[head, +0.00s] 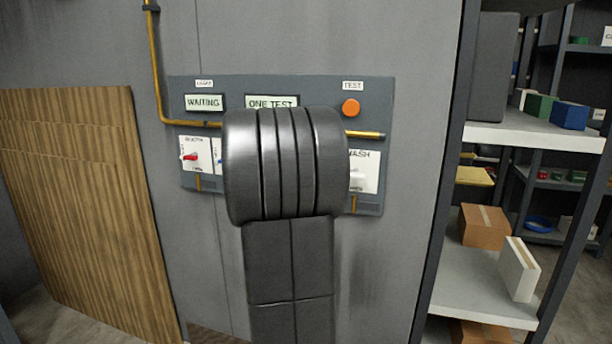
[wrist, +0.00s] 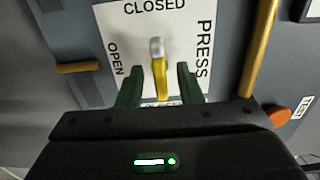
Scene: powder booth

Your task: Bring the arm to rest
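My gripper (wrist: 160,78) is open in the wrist view, with one green finger on each side of a yellow lever (wrist: 161,82). Gaps show between the lever and both fingers. The lever has a grey hub and sits on a white plate (wrist: 122,30) marked CLOSED, OPEN and PRESS.
The panel has WAITING (head: 204,102) and ONE TEST (head: 271,102) displays, an orange button (head: 351,107), a red switch (head: 190,157) and a white WASH control (head: 358,182). A yellow pipe (head: 156,70) runs along it. A wooden board (head: 85,200) leans left; shelves (head: 480,290) stand right.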

